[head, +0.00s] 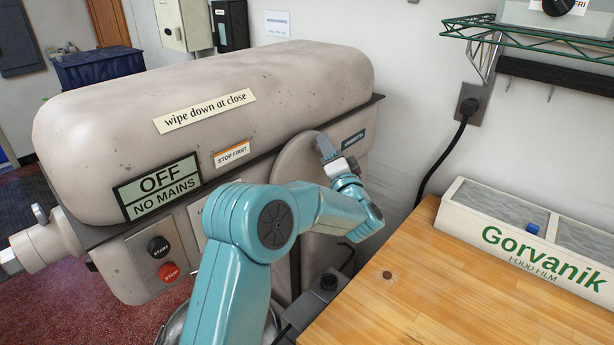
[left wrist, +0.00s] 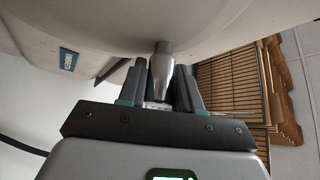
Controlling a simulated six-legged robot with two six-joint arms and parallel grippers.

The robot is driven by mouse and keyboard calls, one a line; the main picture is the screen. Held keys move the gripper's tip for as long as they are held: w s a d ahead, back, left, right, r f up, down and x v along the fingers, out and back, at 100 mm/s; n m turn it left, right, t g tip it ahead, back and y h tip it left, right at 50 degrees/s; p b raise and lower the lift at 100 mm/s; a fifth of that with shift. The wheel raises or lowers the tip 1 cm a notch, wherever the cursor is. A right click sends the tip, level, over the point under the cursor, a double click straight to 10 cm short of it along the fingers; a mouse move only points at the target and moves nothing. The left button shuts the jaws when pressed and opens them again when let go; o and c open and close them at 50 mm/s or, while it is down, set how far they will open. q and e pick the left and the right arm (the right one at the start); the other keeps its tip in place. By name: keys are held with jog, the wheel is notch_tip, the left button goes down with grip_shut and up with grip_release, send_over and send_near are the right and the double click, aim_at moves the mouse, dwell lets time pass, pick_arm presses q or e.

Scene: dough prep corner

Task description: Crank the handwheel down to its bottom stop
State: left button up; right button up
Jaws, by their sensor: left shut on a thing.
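The handwheel (head: 295,158) is a round beige disc on the right end of the large beige mixer (head: 290,85). My left arm covers much of its lower part. My left gripper (head: 326,148) is at the upper right of the wheel's rim. In the left wrist view, its dark fingers (left wrist: 160,88) are shut around the handwheel's shiny metal crank handle (left wrist: 161,70), which stands out from the wheel's beige face (left wrist: 205,22). The handle is hidden in the head view. My right gripper is not in view.
A wooden worktop (head: 410,300) lies at the lower right, holding a white Gorvanik food film box (head: 540,250). A black cable (head: 437,170) hangs from a wall outlet. A green wire shelf (head: 530,37) is at the upper right. START and STOP buttons (head: 168,271) sit on the mixer's front.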

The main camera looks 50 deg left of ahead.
pick_arm(q)
jog(key=shift+s+a+r, duration=0.1)
jog(key=shift+s+r, duration=0.05)
jog(key=shift+s, duration=0.4)
jog(key=shift+s+r, duration=0.15)
jog(key=shift+s, duration=0.4)
jog(key=o, duration=1)
jog(key=shift+c, duration=0.2)
jog(key=shift+w, duration=0.15)
jog(key=b+v, duration=0.3)
jog(key=v, duration=0.4)
